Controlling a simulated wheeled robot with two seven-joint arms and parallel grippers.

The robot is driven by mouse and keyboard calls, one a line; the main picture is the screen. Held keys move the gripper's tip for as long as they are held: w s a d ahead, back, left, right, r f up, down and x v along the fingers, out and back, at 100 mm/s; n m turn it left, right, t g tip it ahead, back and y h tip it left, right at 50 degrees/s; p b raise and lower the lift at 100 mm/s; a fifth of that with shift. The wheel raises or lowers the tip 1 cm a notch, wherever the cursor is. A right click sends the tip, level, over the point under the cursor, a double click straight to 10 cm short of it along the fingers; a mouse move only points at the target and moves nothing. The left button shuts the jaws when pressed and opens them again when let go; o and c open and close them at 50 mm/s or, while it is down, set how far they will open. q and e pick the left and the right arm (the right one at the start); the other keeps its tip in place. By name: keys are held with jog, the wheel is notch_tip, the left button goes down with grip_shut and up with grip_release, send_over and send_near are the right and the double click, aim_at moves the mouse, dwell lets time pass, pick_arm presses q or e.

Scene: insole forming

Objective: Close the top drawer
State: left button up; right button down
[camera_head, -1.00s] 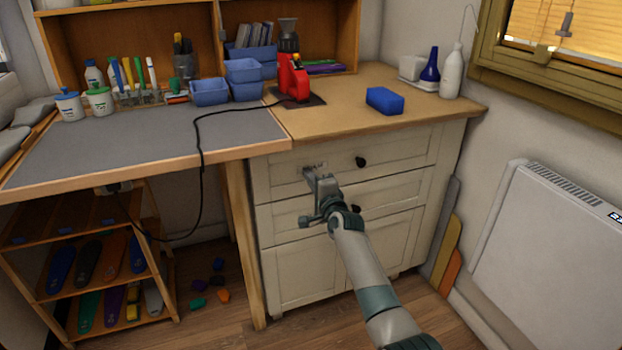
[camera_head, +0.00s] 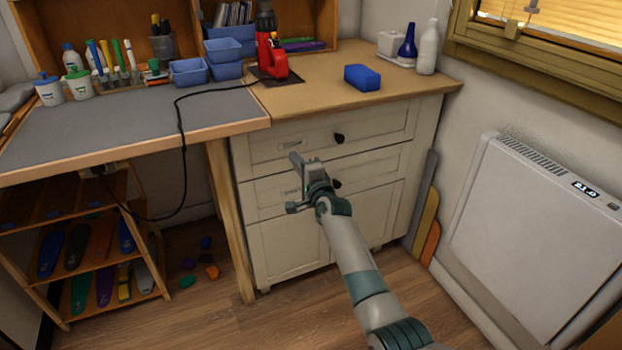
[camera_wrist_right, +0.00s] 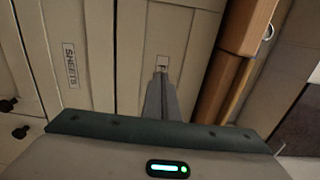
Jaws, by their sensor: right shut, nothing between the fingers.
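The cream cabinet holds the top drawer (camera_head: 375,132), with a dark round knob (camera_head: 339,138) and a small label (camera_head: 292,145). The top drawer looks flush or nearly flush with the cabinet. Below it is a second drawer (camera_head: 378,172) with its own knob. My right gripper (camera_head: 300,160) is in front of the drawers, left of the knobs, near the top drawer's lower edge. It is shut and empty. In the right wrist view its fingers (camera_wrist_right: 160,95) point at the cream fronts; whether they touch cannot be told. My left gripper is not in view.
The wooden worktop (camera_head: 310,82) above bears a blue block (camera_head: 362,77), a red tool (camera_head: 272,60) and bottles. A heater (camera_head: 535,215) stands at the right wall. A shelf rack (camera_head: 85,250) is at lower left. The floor before the cabinet is clear.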

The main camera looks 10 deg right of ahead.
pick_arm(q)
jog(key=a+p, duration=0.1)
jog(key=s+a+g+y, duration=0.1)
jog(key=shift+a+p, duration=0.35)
pick_arm(e)
jog(key=v, duration=0.9)
jog(key=shift+f, duration=0.2)
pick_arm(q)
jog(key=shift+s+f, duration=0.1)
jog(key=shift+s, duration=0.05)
